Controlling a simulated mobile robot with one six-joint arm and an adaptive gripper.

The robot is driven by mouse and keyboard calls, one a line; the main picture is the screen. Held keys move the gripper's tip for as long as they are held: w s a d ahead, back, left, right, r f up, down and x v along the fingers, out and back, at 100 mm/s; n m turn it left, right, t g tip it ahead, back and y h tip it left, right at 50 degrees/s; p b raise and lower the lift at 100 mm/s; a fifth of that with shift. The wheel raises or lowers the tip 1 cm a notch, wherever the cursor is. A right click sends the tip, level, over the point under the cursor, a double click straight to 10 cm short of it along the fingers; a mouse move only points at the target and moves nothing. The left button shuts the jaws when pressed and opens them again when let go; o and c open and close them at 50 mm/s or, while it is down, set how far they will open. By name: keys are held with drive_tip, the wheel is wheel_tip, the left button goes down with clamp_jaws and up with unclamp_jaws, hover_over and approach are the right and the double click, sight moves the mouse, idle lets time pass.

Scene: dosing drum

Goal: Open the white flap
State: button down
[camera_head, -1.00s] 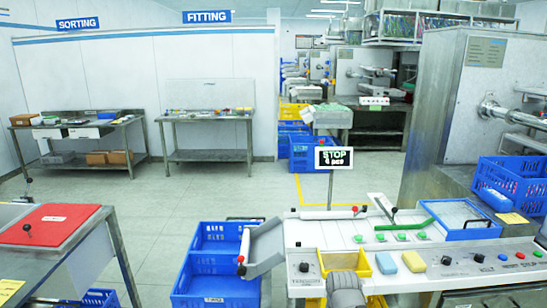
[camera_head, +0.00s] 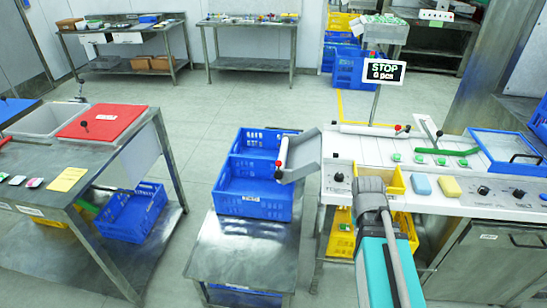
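A narrow white flap (camera_head: 283,152) with a red end and a dark knob stands at the left end of the grey metal chute (camera_head: 304,158), above the blue crate (camera_head: 252,205). A second long white strip (camera_head: 367,130) with red and black knobs lies along the back of the white console (camera_head: 345,153). I cannot tell for certain which one is the named flap. Both look closed, though the view is too coarse to be sure. My arm, teal with a grey joint, reaches up from the bottom in front of the console. My gripper's fingers do not show.
The console carries a STOP sign (camera_head: 374,70), sponges, green buttons and a blue-framed tray (camera_head: 505,148). A metal table (camera_head: 240,255) holds the blue crate. At left is a workbench with a red lid (camera_head: 102,122). The floor between them is clear.

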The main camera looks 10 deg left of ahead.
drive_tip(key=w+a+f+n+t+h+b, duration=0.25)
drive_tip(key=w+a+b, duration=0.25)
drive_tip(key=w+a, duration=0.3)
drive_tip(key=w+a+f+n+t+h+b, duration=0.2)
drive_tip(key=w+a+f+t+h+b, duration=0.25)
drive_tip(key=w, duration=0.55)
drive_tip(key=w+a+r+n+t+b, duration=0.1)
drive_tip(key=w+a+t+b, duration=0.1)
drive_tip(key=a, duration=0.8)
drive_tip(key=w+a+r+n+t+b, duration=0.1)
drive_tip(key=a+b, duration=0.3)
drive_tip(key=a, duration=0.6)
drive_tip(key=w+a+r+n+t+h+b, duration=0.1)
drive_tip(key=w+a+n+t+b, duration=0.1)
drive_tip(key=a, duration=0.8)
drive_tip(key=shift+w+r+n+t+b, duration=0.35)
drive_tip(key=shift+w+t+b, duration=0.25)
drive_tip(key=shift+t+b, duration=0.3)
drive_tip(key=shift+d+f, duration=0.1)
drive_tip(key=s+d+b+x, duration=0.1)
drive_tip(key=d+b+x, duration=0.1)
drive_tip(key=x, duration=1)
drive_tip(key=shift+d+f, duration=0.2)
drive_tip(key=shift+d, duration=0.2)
